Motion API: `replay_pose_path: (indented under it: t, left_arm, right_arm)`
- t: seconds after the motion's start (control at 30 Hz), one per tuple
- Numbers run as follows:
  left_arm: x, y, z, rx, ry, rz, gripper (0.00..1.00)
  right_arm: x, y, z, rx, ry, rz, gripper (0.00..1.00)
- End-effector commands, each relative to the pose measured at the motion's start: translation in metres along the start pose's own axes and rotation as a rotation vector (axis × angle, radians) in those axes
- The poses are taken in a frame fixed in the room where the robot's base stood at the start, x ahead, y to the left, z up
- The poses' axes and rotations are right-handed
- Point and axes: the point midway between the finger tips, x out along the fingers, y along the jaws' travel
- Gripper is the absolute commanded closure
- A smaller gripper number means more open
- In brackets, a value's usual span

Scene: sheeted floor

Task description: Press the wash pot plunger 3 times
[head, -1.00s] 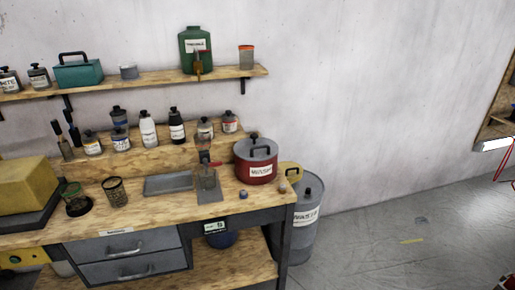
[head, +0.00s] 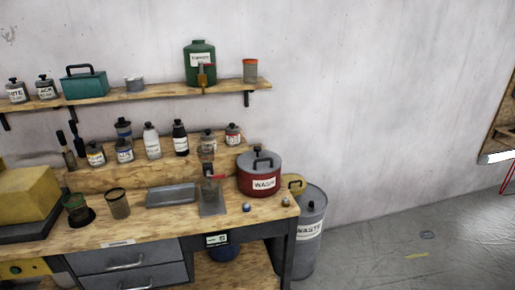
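The wash pot (head: 259,177) is a red, round pot with a grey lid and a white "WASH" label. It stands upright at the back right end of the wooden workbench (head: 160,226). A dark handle-shaped plunger (head: 263,158) stands up on top of its lid. Neither of my grippers shows in the head view, and nothing touches the pot.
A grey "WASTE" drum (head: 309,232) stands on the floor right of the bench. A small stand with a red part (head: 212,190) and a metal tray (head: 171,195) sit left of the pot. A shelf (head: 150,94) holds containers above. Floor at right is mostly clear.

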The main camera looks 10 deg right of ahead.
Motion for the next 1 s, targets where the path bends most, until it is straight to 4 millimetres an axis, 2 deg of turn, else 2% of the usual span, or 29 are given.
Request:
replay_pose_path:
  t: [0.03,0.13,1.0]
  left_arm:
    - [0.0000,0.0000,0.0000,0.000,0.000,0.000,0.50]
    - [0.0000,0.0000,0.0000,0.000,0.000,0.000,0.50]
    - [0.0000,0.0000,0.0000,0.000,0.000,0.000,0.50]
  right_arm:
    - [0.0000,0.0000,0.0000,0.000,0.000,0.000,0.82]
    - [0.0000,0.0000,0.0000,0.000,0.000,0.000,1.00]
    - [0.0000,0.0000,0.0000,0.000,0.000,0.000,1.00]
